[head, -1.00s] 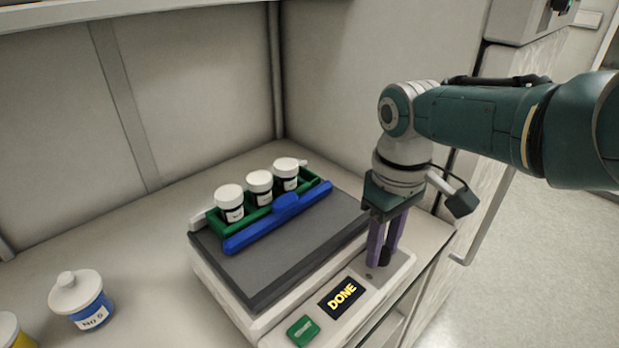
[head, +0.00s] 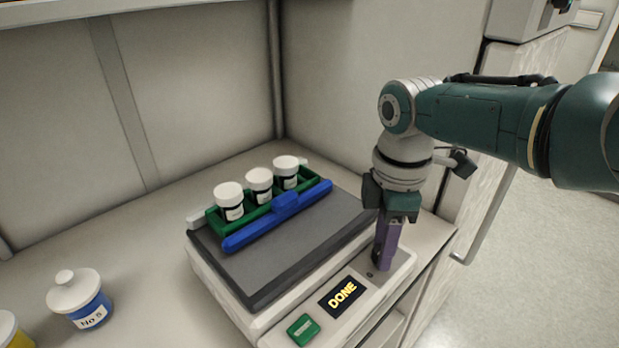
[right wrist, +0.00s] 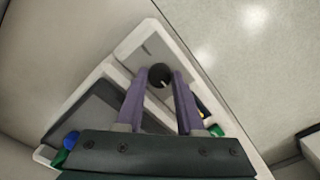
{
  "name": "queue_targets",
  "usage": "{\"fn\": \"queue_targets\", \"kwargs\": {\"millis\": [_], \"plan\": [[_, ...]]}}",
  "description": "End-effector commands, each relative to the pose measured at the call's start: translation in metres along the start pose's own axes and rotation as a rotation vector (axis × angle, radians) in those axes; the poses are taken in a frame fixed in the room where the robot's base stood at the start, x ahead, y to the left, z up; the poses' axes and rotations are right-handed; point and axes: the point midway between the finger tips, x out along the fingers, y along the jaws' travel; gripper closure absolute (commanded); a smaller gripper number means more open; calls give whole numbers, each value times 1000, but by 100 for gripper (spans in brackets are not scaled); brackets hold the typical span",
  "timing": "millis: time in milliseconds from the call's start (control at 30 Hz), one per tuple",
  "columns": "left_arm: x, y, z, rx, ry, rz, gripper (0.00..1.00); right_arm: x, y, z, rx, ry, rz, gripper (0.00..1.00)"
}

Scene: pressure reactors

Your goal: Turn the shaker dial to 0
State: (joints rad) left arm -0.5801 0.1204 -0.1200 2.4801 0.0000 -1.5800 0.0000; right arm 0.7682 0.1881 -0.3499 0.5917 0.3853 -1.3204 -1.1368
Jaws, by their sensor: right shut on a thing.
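The shaker (head: 222,289) stands on the bench with a dark grey platform and a light front panel. Its display (head: 342,296) reads DONE in yellow. The dial (right wrist: 159,76) is a black round knob with a light pointer mark, seen in the right wrist view between my fingers; in the head view the fingers hide it. My right gripper (head: 384,262) points down at the panel's right end, its purple fingers shut on the dial. It also shows in the right wrist view (right wrist: 160,84). My left gripper is not in view.
A green rack (head: 213,222) with three white-capped jars (head: 260,181) sits on the platform behind a blue clamp bar (head: 285,208). A green button (head: 303,329) is left of the display. A wall rises close behind my right gripper.

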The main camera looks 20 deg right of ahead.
Motion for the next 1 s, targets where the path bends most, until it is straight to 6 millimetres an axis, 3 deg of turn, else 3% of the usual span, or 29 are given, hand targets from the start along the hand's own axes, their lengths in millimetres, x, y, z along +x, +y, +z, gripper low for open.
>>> {"fn": "queue_targets", "kwargs": {"millis": [400, 967, 1000], "plan": [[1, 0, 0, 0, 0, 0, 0, -2, 0, -1, -193, 2, -1, 100], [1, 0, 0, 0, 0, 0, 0, -2, 0, -1, -222, 3, -1, 100], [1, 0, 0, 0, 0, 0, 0, -2, 0, -2, -222, 3, -1, 60]]}}
